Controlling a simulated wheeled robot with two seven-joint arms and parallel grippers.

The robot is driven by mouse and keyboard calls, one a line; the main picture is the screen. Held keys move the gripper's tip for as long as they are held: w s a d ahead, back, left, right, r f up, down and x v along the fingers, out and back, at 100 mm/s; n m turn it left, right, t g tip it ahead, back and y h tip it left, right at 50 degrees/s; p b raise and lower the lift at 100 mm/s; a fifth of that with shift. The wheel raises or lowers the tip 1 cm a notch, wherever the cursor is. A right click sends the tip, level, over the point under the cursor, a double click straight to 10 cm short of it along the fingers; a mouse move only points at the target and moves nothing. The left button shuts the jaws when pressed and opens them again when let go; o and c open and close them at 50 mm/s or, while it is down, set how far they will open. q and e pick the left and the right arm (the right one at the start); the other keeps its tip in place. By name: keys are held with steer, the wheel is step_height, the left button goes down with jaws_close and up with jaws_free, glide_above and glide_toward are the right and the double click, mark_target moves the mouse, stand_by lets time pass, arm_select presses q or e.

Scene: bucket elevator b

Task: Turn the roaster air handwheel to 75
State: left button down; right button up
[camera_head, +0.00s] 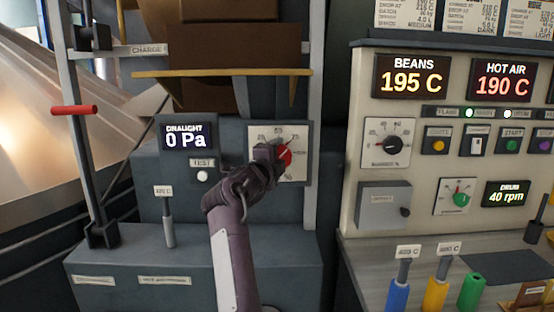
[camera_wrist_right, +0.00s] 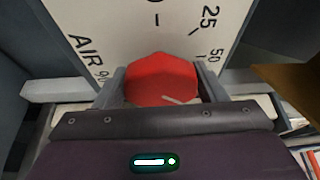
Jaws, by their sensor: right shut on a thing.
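The air handwheel is a red knob (camera_head: 285,154) on a white dial plate (camera_head: 298,134) in the middle of the head view. My right gripper (camera_head: 272,158) reaches it from below and hides much of the dial. In the right wrist view the red knob (camera_wrist_right: 162,80) sits between the two fingers of my right gripper (camera_wrist_right: 161,90), which is shut on it. The dial (camera_wrist_right: 120,22) shows the word AIR and the marks 0, 25 and 50 there. A pale line shows on the knob's lower edge. My left gripper is not in view.
A draught display (camera_head: 188,136) reading 0 Pa and a test button (camera_head: 202,175) are left of the dial. A shelf (camera_head: 220,73) juts out above. A control panel (camera_head: 345,190) with BEANS 195 C and HOT AIR 190 C stands at right. A red handle (camera_head: 74,110) is at far left.

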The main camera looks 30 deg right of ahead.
steer(key=shift+f, duration=0.1)
stand_by(0.3)
steer(key=o, duration=1)
